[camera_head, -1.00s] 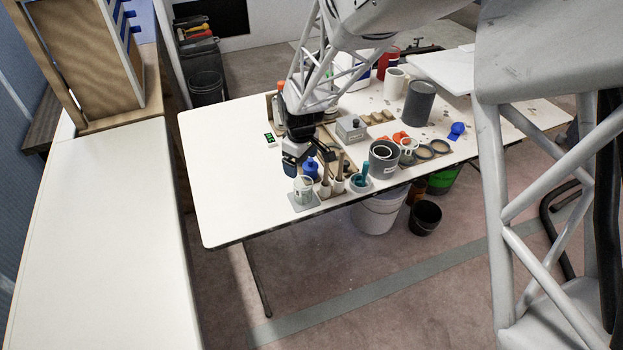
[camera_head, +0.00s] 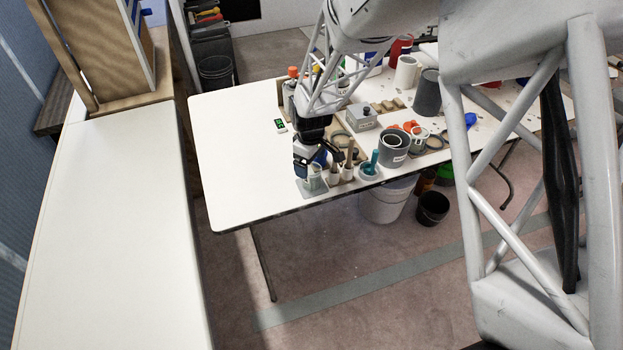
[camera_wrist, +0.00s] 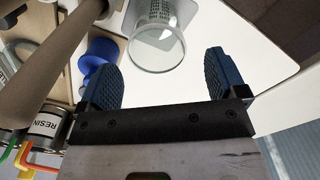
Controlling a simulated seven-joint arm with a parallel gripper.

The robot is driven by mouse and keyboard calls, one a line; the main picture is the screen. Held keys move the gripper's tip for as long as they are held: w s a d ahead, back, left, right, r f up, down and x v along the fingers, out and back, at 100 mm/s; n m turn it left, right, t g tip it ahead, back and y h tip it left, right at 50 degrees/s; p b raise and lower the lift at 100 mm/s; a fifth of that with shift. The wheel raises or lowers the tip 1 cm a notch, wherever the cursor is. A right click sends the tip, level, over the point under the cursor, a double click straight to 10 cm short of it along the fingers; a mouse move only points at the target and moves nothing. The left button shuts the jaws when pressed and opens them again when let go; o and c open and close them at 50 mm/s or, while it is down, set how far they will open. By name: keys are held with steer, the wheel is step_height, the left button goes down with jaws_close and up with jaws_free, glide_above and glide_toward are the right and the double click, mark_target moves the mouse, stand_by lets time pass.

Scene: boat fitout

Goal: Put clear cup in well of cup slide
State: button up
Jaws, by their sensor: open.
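The clear cup (camera_wrist: 158,48), with printed markings on its side, shows at the top middle of the wrist view. In the head view the clear cup (camera_head: 315,178) stands on a small grey plate (camera_head: 308,194) near the table's front edge. My gripper (camera_wrist: 161,75) is open and empty, its two blue ridged fingers apart. The cup's rim lies just beyond the gap between the fingertips in the wrist view. In the head view my gripper (camera_head: 308,166) is right at the cup and partly covers it. I cannot tell for sure which piece is the cup slide.
Brush-like handles in white holders (camera_head: 340,172) and a teal-handled pot (camera_head: 370,168) stand close right of the cup. A blue object (camera_wrist: 99,58) and a RESIN can (camera_wrist: 46,124) are left in the wrist view. The left tabletop (camera_head: 237,160) is mostly clear.

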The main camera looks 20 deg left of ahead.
mark_target(310, 173)
steer(key=shift+f, duration=0.2)
steer(key=shift+w+f, duration=0.15)
steer(key=shift+f, duration=2.4)
steer(key=c, duration=1.1)
steer(key=shift+o, duration=0.2)
steer(key=shift+r, duration=0.15)
steer(key=shift+r, duration=1.45)
steer(key=shift+s+d+r, duration=0.15)
steer(key=shift+s+r, duration=0.05)
steer(key=shift+s, duration=0.05)
steer(key=s+d+r, duration=0.1)
steer(key=s+d, duration=0.8)
steer(key=s, duration=0.3)
steer(key=shift+d+r, duration=0.2)
steer(key=shift+d, duration=0.1)
